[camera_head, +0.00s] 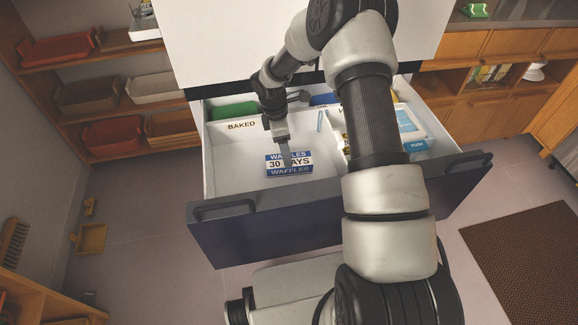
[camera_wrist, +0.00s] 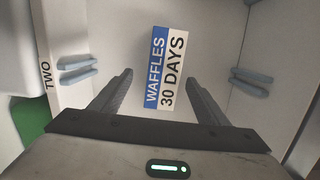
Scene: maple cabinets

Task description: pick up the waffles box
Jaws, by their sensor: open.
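The waffles box (camera_head: 289,170) is a small blue and white box lettered "WAFFLES 30 DAYS". It lies in the front left compartment of the open drawer (camera_head: 225,179). In the wrist view the waffles box (camera_wrist: 166,68) shows between and beyond my two fingers. My gripper (camera_head: 286,157) is over the box and hides part of its top in the head view. In the wrist view my gripper (camera_wrist: 160,80) is open, with nothing visibly held. I cannot tell how far the fingertips are above the box.
The drawer's dark front (camera_head: 270,228) and white side walls surround the box. A divider labelled "BAKED" (camera_head: 241,125) stands behind it, with a green item (camera_head: 234,110) beyond. A blue and white box (camera_head: 408,125) is in the right part. Bare drawer floor surrounds the waffles box.

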